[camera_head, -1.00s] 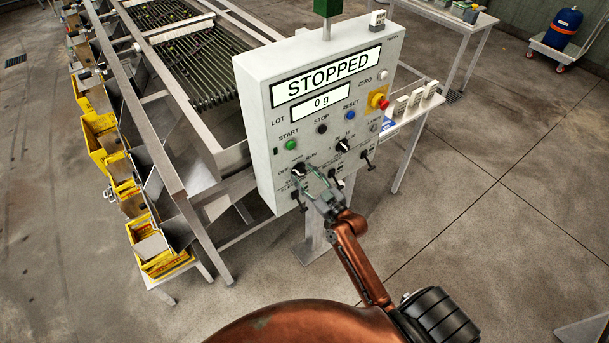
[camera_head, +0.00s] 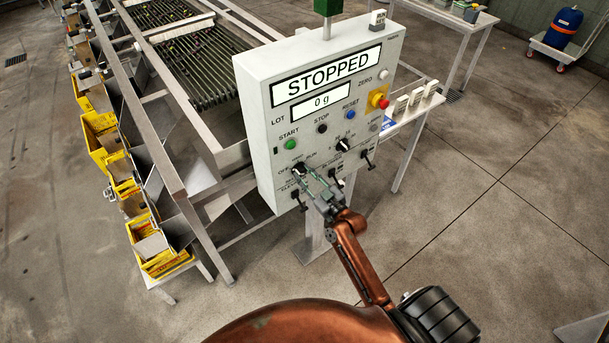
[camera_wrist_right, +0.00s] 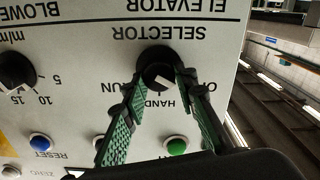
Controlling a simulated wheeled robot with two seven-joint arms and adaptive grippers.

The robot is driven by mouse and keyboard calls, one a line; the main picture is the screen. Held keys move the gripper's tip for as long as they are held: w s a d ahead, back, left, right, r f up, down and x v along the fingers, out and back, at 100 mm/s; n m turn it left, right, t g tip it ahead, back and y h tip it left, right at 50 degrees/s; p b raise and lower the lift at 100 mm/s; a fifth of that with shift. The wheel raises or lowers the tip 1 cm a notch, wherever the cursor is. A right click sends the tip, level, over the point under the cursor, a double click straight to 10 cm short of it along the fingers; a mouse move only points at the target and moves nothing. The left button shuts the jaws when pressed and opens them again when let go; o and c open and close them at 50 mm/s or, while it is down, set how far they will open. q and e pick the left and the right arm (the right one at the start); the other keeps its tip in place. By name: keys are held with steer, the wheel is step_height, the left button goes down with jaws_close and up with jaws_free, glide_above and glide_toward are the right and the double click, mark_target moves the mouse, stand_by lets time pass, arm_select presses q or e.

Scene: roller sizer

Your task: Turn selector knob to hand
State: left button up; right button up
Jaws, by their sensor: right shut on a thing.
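The black selector knob (camera_head: 298,168) is on the lower left of the grey control panel's front face. It also shows in the right wrist view (camera_wrist_right: 157,68), where the panel appears upside down. The labels OFF, HAND and RUN surround it, and its white mark points roughly toward HAND. My right gripper (camera_head: 305,174) reaches up to it from below right. In the wrist view the green-padded fingers (camera_wrist_right: 160,82) are shut on the knob, one on each side. My left gripper is not in view.
The control panel (camera_head: 262,110) displays STOPPED and 0 g. The green start button (camera_head: 290,144), a second black knob (camera_head: 342,145) and the red emergency stop (camera_head: 381,102) are near. The roller machine (camera_head: 205,70) stands behind left.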

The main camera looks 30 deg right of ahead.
steer(key=shift+r+m+p, duration=0.1)
steer(key=shift+m+p, duration=0.55)
steer(key=shift+m, duration=0.25)
steer(key=m+p, duration=0.2)
steer(key=m, duration=0.1)
steer(key=shift+d, duration=0.1)
steer(key=m+p, duration=0.1)
steer(key=m, duration=0.2)
steer(key=shift+d+m, duration=0.1)
steer(key=shift+m, duration=0.3)
steer(key=shift+m+p, duration=0.55)
steer(key=shift+m, duration=0.95)
